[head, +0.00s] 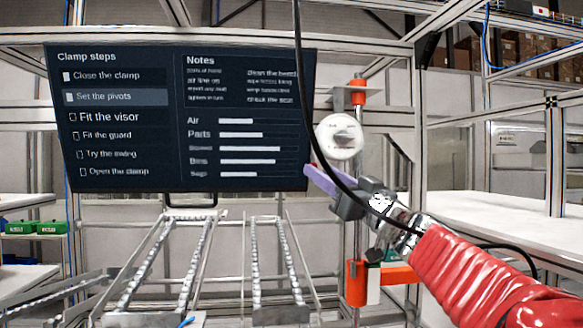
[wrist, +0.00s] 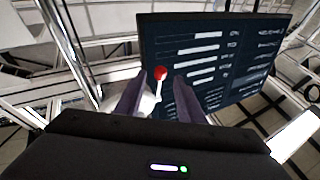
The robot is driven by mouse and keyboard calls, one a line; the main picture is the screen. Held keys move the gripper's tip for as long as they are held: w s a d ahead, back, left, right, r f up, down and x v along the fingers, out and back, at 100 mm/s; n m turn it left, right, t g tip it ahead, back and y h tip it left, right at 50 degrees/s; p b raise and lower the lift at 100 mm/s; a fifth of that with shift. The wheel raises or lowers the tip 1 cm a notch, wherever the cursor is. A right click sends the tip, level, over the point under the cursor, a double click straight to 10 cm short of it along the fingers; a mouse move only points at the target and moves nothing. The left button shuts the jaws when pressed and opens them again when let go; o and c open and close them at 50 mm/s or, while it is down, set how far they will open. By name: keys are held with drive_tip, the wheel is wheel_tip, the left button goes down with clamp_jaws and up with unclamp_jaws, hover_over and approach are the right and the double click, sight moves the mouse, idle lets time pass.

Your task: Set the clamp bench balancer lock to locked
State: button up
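The balancer (head: 338,137) is a white round drum with a grey middle on a vertical post, right of the screen in the head view. In the wrist view a short pale lever with a red ball knob (wrist: 160,73) shows in front of a white rounded body (wrist: 146,104), partly hidden by my fingers. My gripper (head: 308,172) has purple fingers, below and left of the drum in the head view. In the wrist view my gripper (wrist: 160,80) is open, with the knob seen in the gap. I cannot tell whether the fingers touch it, nor the lock's setting.
A dark screen (head: 120,130) listing clamp steps hangs left of the balancer, close to my fingers. Orange clamps (head: 398,275) sit low on the post. Metal roller rails (head: 190,265) lie below the screen.

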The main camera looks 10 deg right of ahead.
sight(313, 163)
drive_tip(key=shift+x, duration=2.25)
drive_tip(key=shift+c, duration=0.4)
clamp_jaws()
